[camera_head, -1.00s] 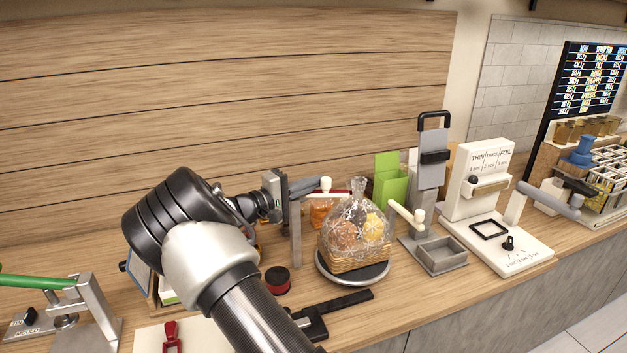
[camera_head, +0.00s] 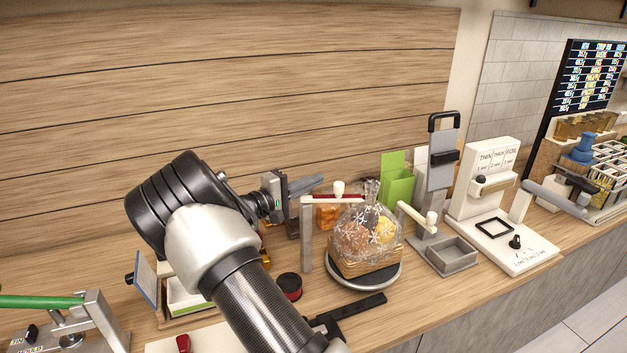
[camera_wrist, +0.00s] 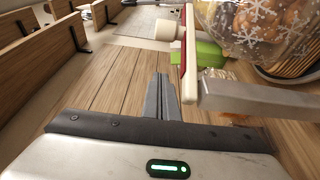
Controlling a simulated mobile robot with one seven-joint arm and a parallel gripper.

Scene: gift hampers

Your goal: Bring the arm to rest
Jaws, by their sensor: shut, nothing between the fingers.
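My arm reaches up from the bottom middle of the head view, bent at a black and grey joint. My gripper (camera_head: 306,186) is at its end, in the air above the counter, to the left of the wrapped hamper (camera_head: 362,240). In the wrist view my gripper (camera_wrist: 161,98) shows its two grey fingers together with nothing between them. The hamper is a basket in clear snowflake-printed wrap, standing on a dark round plate; part of it also shows at the top right of the wrist view (camera_wrist: 265,30).
A metal post with a red-topped arm and white knob (camera_head: 338,188) stands close by my gripper. Right of the hamper are a grey tray stand (camera_head: 455,255) and a white sealing machine (camera_head: 515,245). A green bag (camera_head: 397,185) stands behind. The wooden wall backs the counter.

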